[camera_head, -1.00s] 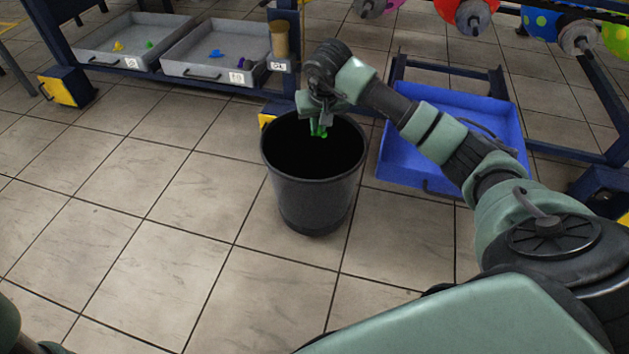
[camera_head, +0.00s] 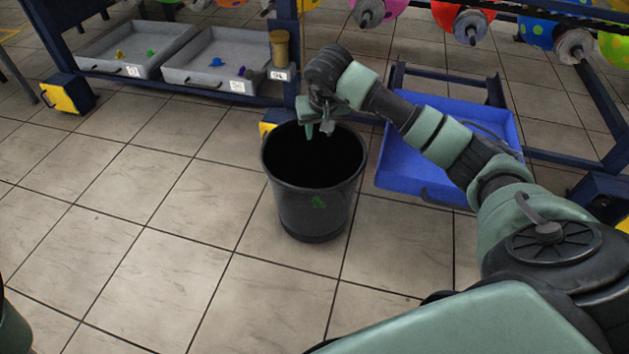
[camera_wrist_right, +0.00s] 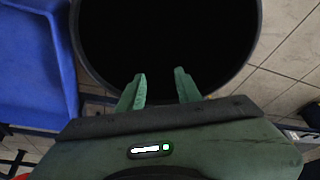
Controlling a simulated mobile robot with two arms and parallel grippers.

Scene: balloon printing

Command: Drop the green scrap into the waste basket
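The black waste basket (camera_head: 300,215) stands upright on the tiled floor, and its dark mouth and rim (camera_wrist_right: 84,60) fill the top of the right wrist view. My right gripper (camera_head: 319,131) is above the basket's far rim, pointing down. In the wrist view its two green fingers (camera_wrist_right: 160,88) are apart with nothing between them. The basket's inside is too dark to see into. My left gripper is not in view.
A blue tray (camera_head: 400,168) lies right of the basket, beneath my right arm. Grey bins (camera_head: 215,75) with small coloured pieces sit on a low rack behind left. A balloon rack (camera_head: 590,100) is at the back right. The floor at left is clear.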

